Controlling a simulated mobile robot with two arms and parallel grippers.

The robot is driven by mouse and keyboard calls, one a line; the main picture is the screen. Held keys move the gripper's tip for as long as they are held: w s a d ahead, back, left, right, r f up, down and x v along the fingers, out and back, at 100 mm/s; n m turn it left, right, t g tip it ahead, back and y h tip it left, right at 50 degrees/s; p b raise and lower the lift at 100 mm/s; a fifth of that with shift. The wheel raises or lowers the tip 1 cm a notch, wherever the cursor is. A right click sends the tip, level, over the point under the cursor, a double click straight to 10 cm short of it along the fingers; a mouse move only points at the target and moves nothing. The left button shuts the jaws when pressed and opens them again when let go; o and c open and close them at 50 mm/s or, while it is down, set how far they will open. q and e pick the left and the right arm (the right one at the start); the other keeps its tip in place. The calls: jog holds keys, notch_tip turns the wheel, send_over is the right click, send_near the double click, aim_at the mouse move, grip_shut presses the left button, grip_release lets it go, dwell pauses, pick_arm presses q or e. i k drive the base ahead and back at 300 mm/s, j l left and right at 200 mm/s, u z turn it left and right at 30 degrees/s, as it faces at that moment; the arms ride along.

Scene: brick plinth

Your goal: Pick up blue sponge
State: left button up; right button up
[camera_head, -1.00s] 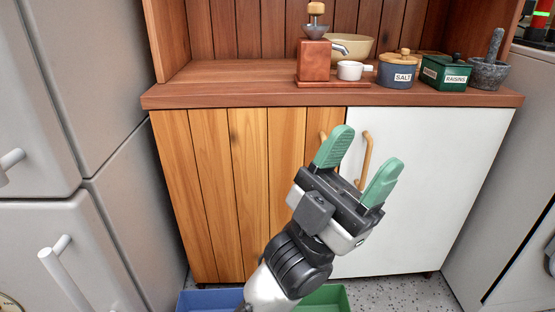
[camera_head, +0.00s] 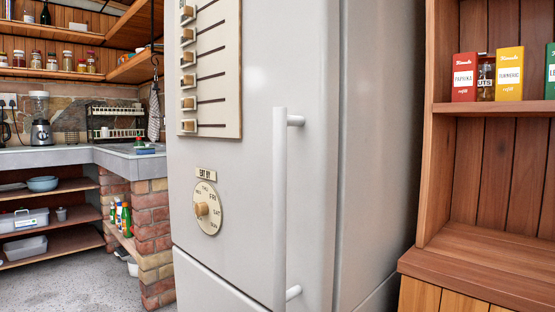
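A small flat blue item (camera_head: 146,151) lies on the grey counter (camera_head: 120,163) near its right end, close to the fridge. It is too small to tell whether it is the blue sponge. A small green item (camera_head: 139,143) stands right behind it. Neither of my grippers is in view.
A large grey fridge (camera_head: 250,75) with a long white handle (camera_head: 280,200) fills the middle. A wooden cabinet (camera_head: 485,190) stands at the right with spice boxes. A dish rack (camera_head: 115,122) and a blender (camera_head: 40,125) are on the counter. The floor (camera_head: 80,285) at the left is clear.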

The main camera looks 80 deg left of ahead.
aim_at(142, 151)
jog(key=u, duration=3.4)
